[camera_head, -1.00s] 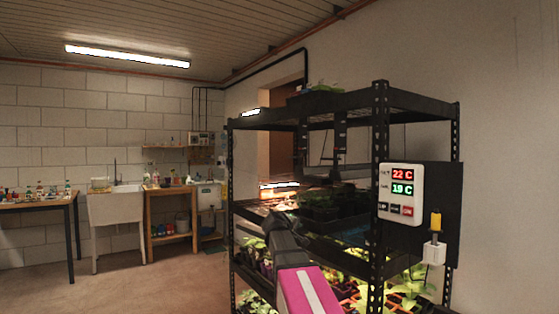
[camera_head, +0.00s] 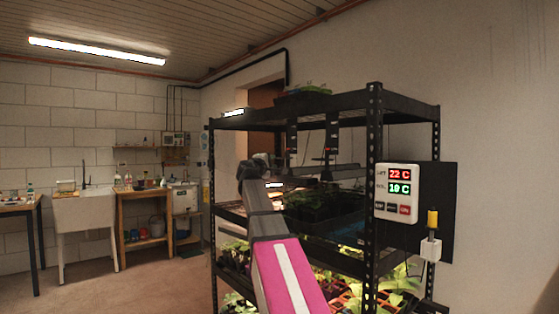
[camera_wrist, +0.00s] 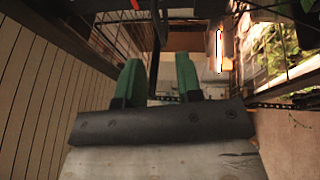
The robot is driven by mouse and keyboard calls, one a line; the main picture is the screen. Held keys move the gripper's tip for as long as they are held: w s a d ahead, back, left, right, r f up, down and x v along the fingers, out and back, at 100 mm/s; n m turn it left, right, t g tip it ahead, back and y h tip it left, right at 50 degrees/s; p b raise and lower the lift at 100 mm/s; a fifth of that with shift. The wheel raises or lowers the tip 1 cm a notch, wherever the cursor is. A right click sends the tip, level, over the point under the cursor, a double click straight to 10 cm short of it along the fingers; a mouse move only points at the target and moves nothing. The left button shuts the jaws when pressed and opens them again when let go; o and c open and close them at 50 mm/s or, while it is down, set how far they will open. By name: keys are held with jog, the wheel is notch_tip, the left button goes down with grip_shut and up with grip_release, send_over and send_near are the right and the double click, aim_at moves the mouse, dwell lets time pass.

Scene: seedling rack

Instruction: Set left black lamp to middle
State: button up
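Two dark upright hangers drop from under the top shelf of the rack in the head view, a left one (camera_head: 292,138) and a right one (camera_head: 331,135). I take them to be the black lamps' mounts; the lamp bodies and their height settings are too dark and small to tell. My gripper (camera_wrist: 158,82) shows two green fingers standing apart with nothing between them in the wrist view. In the head view my arm reaches up at the rack's left front, and its end is left of and below the left hanger. The fingers are hidden there.
The black rack's near post (camera_head: 373,190) stands right of my arm. A white control box (camera_head: 397,193) with red and green readouts hangs there. Plant trays (camera_head: 325,208) fill the shelves. A sink (camera_head: 85,208) and wooden bench (camera_head: 140,222) stand back left, with open floor before them.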

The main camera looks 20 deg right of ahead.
jog(key=x, duration=0.8)
jog(key=shift+w+d, duration=0.2)
jog(key=shift+d, duration=0.1)
jog(key=shift+r, duration=0.15)
grip_shut()
